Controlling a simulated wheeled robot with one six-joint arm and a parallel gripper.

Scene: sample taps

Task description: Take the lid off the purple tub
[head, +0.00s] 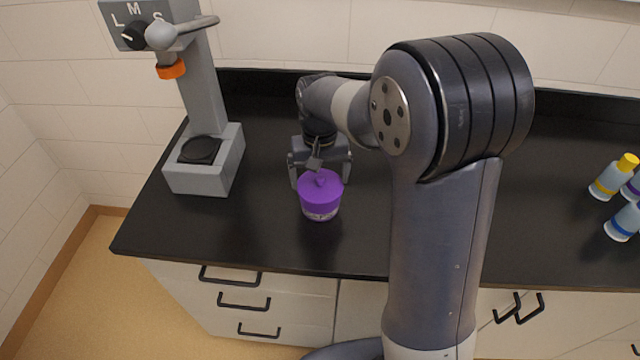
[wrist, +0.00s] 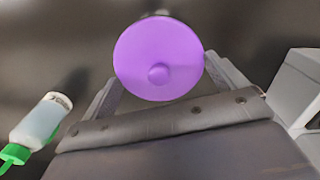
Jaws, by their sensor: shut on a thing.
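The purple tub (head: 320,215) stands upright near the front of the black counter, with a pale label band low on its side. Its purple lid (head: 322,190) has a small round knob on top and sits over the tub, with no gap visible. My gripper (head: 320,176) reaches down at the tub from behind, one finger on each side, and is shut on the lid. In the wrist view the lid (wrist: 150,50) lies between the two fingers and hides the tub below. The exact finger contact is hard to see.
A grey dispenser (head: 205,160) with an L-M-S dial and orange ring stands left. Several bottles (head: 610,178) stand at the right. A green-capped bottle (wrist: 42,120) shows in the wrist view.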

